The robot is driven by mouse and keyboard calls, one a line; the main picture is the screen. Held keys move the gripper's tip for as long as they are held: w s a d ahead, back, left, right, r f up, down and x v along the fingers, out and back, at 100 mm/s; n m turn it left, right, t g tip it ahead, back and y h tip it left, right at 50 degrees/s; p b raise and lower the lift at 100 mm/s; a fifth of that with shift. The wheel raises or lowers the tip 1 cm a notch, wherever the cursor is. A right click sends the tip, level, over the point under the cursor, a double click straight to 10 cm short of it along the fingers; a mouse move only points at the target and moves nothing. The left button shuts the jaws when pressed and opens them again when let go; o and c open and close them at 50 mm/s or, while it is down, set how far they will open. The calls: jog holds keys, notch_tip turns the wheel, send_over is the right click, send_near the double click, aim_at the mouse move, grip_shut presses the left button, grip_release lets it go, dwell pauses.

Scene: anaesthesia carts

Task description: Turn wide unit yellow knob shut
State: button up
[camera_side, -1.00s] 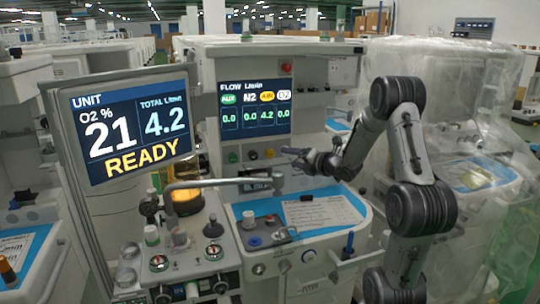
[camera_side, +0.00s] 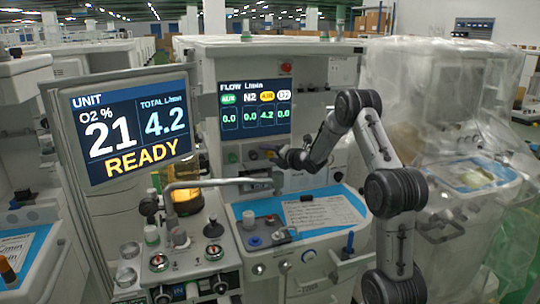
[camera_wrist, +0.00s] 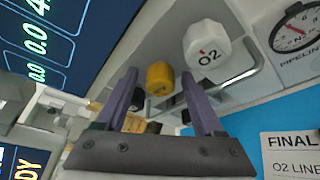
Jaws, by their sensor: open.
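The yellow knob (camera_wrist: 159,78) shows in the wrist view between my gripper's two fingers, beyond their tips. A gap seems to remain on both sides of it, and I cannot tell whether the fingers touch it. My gripper (camera_wrist: 158,74) is open and empty. In the side view my gripper (camera_side: 268,152) is at the knob row below the flow display (camera_side: 255,107). The yellow knob cannot be made out there, with my gripper in front of that part of the row. The display reads 4.2 under the yellow AIR label and 0.0 in the other columns.
A white O2 knob (camera_wrist: 207,45) sits close to the right of the yellow one in the wrist view. A metal rail (camera_wrist: 240,75) runs beside them, near a pressure gauge (camera_wrist: 293,30). The unit screen (camera_side: 130,125) reads READY. A bent grey tube (camera_side: 215,184) crosses below.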

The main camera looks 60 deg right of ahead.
grip_shut()
jog(key=shift+m+t, duration=0.7)
jog(key=shift+m, duration=0.5)
grip_release()
jog(key=v, duration=1.2)
